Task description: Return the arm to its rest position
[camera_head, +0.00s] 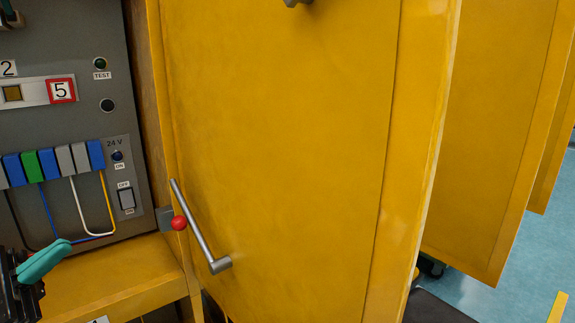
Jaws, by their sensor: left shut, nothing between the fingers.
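My left gripper (46,260) shows at the lower left edge, with teal fingers and a black body partly cut off by the frame. Its fingers are together with nothing between them. It is in front of the grey control panel (75,120), just above the yellow ledge (110,280), and well left of the door handle. My right gripper is not in view.
A large yellow door (280,130) fills the middle. It carries a grey lever handle (195,228) beside a red ball knob (179,223). Wires hang from the panel near my left gripper. Blue floor (520,265) shows at the right.

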